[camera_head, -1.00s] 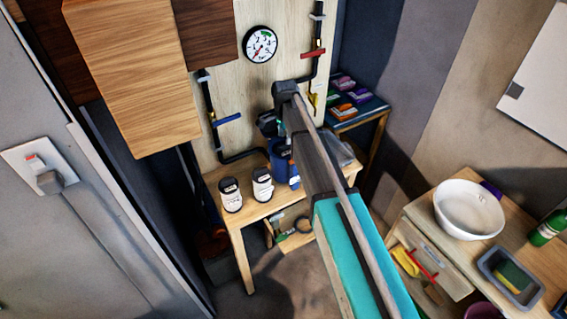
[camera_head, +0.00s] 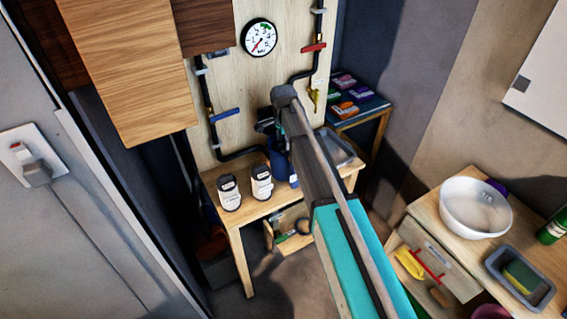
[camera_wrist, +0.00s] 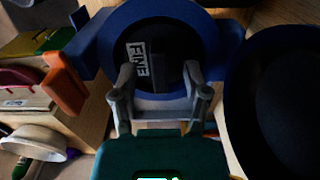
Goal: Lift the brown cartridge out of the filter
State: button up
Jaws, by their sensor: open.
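In the head view the blue filter housing (camera_head: 279,160) stands at the back of the wooden bench, partly hidden by my arm. In the wrist view a blue ring (camera_wrist: 118,30) with side lugs surrounds a dark round area with a white "FINE" label (camera_wrist: 137,60). I cannot tell whether this dark part is the brown cartridge; no clearly brown cartridge shows. My gripper (camera_wrist: 158,73) is open, its two fingers spread over the near part of the ring. Nothing is seen held. Whether the fingers touch anything is unclear.
Two labelled dark-topped jars, left (camera_head: 229,193) and right (camera_head: 261,182), stand at the bench front. A grey tray (camera_head: 342,150) lies right of the housing. Black pipes with a blue valve handle (camera_head: 225,115) and a red one (camera_head: 313,47) run up the board.

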jog(key=shift+f, duration=0.45)
dwell(0.3)
grip_shut()
